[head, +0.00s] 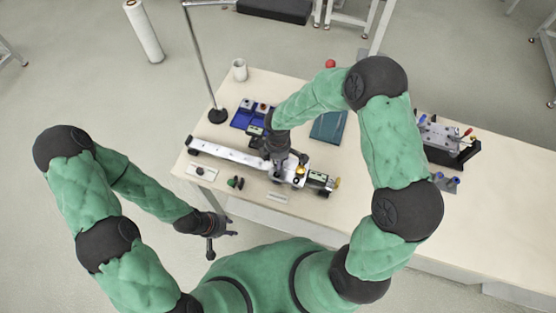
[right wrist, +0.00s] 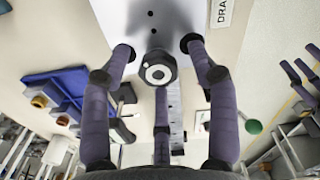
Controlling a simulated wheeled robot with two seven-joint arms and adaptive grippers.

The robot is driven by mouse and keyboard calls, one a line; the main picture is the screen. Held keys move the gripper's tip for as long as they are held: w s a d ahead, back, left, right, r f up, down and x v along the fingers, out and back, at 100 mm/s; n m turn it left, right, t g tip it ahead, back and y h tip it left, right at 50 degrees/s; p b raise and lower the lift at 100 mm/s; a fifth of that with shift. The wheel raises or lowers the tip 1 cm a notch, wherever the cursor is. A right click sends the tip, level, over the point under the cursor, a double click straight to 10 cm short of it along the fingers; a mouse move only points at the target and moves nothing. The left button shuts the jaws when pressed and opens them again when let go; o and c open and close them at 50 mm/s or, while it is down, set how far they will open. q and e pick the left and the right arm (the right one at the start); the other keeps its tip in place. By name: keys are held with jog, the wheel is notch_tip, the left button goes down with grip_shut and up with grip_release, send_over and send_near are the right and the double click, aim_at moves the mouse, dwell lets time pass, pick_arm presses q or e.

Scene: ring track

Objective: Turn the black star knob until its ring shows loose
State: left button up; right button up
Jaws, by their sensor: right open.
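The black knob (right wrist: 156,67) shows in the right wrist view, with a pale disc and dark centre on its face. It stands by a white plate (right wrist: 174,20) with several dark holes. My right gripper (right wrist: 158,62) is open, its fingers spread around the knob with visible gaps at the sides. I cannot tell whether the knob's ring shows loose. In the head view my right gripper (head: 280,158) is over the long white track (head: 232,153) and hides the knob. My left gripper (head: 230,227) is open and empty beside the table's front edge.
A blue tray (head: 241,118) and a teal book-like item (head: 328,127) lie behind the track on the table (head: 385,195). A lamp stand (head: 217,115) and white cup (head: 239,69) stand at the back left. A tool rack (head: 443,140) stands at the right. Bare tabletop lies right of the track.

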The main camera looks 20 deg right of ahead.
jog(key=shift+w+r, duration=0.1)
jog(key=shift+r, duration=0.45)
notch_tip(320, 180, up, 11)
jog(key=shift+f, duration=0.15)
dwell(0.4)
